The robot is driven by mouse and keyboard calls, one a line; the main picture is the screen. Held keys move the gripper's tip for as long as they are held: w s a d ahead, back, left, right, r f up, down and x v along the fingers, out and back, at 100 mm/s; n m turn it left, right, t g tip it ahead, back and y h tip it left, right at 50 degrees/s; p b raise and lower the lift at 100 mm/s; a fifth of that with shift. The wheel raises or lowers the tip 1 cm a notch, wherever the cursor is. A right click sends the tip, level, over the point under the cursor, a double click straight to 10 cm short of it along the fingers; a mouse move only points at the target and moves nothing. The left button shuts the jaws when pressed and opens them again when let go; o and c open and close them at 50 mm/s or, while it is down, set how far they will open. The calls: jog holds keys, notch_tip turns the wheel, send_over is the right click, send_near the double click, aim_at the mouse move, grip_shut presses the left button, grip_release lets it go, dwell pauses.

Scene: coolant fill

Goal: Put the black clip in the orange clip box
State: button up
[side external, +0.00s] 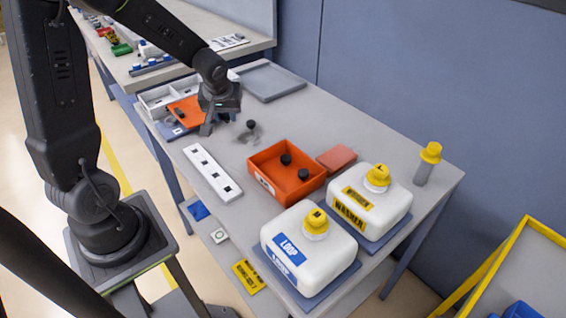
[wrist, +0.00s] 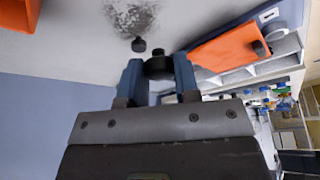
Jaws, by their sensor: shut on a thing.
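My gripper (side external: 210,128) is low over the table's far left part. In the wrist view, its two blue-grey fingers (wrist: 158,82) are shut on a dark round piece, which looks like a black clip (wrist: 158,67). An open orange box (side external: 262,180) with a white label stands on the table to the right of my gripper, with two black pieces (side external: 303,174) inside. Its corner shows at the upper left of the wrist view (wrist: 20,14). Another black piece (side external: 251,124) lies on a grey smudged patch just right of my gripper; it also shows in the wrist view (wrist: 138,45).
A flat orange piece (side external: 188,111) with a dark thing on it lies by a white compartment tray (side external: 154,99). A white strip with black squares (side external: 212,172) lies left of the orange box. Two white jugs (side external: 308,250) with yellow caps and a reddish block (side external: 337,158) stand to its right.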

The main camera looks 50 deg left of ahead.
jog(key=w+d+f+m+h, duration=0.1)
jog(key=w+d+m, duration=0.1)
jog(key=d+m, duration=0.1)
jog(key=w+d+m+t+h, duration=0.1)
jog(key=w+d+m, duration=0.1)
jog(key=d, duration=0.4)
jog(key=w+d+f+m+h, duration=0.1)
jog(key=w+d+m, duration=0.2)
jog(key=d+m, duration=0.2)
jog(key=shift+f+t+h, duration=0.3)
jog(key=shift+f+t, duration=0.05)
jog(key=shift+t, duration=0.05)
jog(key=shift+w+a+r, duration=0.1)
jog(key=shift+w+a, duration=0.1)
jog(key=shift+a, duration=0.15)
jog(key=a+r+m+h, duration=0.1)
jog(key=a+r+m, duration=0.25)
jog(key=a, duration=1.35)
send_over(285, 136)
jog(key=s, duration=0.1)
jog(key=f, duration=0.6)
jog(key=shift+s+a+f, duration=0.1)
jog(key=shift+s+a, duration=0.1)
jog(key=shift+f, duration=1.95)
jog(key=o, duration=0.9)
jog(key=shift+f, duration=0.15)
